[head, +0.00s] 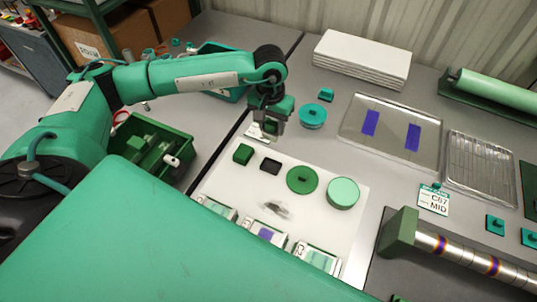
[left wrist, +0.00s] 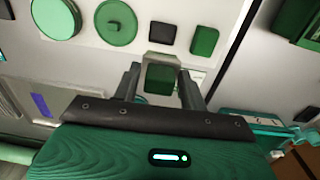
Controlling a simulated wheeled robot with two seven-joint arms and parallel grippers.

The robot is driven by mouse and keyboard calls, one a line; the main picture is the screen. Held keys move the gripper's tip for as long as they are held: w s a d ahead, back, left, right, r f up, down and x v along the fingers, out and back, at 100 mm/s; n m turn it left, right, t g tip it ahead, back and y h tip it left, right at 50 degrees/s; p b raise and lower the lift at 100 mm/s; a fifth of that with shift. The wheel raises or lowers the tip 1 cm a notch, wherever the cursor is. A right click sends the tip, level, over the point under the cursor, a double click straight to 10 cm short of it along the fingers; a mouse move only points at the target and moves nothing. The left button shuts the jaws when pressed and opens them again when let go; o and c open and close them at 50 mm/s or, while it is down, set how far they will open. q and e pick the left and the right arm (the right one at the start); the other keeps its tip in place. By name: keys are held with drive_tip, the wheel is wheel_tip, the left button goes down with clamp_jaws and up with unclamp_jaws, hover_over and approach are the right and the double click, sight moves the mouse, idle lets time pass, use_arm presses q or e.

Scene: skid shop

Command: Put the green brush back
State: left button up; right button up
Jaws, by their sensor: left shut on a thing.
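My left gripper (head: 272,128) hangs over the far left edge of a white board (head: 235,183). It is shut on a small dark green block-shaped thing, which I take to be the green brush; it shows between the fingers in the left wrist view (left wrist: 160,77). Its underside is hidden. On the board, nearer the front, are a green square block (head: 243,153), a black block (head: 271,165), a dark green disc (head: 302,180) and a light green disc (head: 343,192). My right gripper is not in view.
A green bin (head: 180,137) with loose items stands left of the board. A teal round pot (head: 313,115) and a clear tray (head: 385,150) with purple strips lie behind and to the right. Small boxes (head: 267,235) line the board's front. A grey smudge (head: 275,208) marks its middle.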

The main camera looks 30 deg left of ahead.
use_arm(q)
wheel_tip(320, 180, down, 15)
drive_tip(key=p, duration=0.3)
drive_tip(key=shift+f, duration=0.6)
drive_tip(key=o, duration=1)
drive_tip(key=shift+c, duration=0.2)
drive_tip(key=shift+r, duration=0.1)
